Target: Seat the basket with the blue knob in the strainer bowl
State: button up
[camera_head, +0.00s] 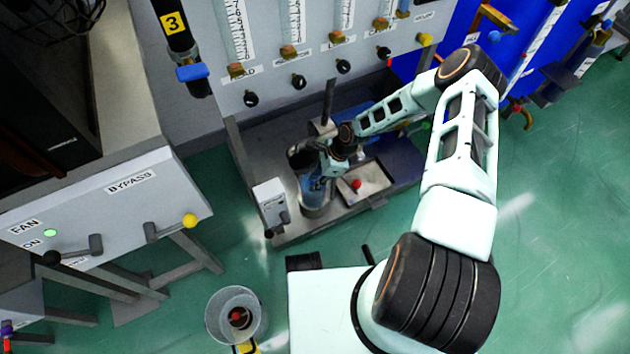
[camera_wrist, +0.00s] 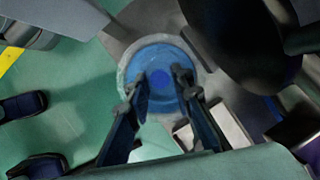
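The basket with the blue knob (camera_wrist: 161,78) appears from above in the wrist view as a blue disc inside a round grey-rimmed bowl (camera_wrist: 128,70). In the head view, this bowl (camera_head: 318,209) stands on the metal bench, with blue showing inside it, partly hidden by my arm. I cannot tell how deep the basket sits. My gripper (camera_wrist: 162,80) is over the bowl, its two fingers on either side of the knob. Gaps show between the knob and the fingertips, so it looks open. In the head view the fingertips are hard to make out.
A metal tray (camera_head: 374,178) with a red knob (camera_head: 356,184) lies right of the bowl. A grey box with a handle (camera_head: 271,202) stands left of it. A panel with flow tubes (camera_head: 330,50) rises behind. Another round container (camera_head: 212,318) holds a red-knobbed part at the lower left.

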jog(key=shift+o, duration=1.3)
jog(key=shift+r, duration=0.15)
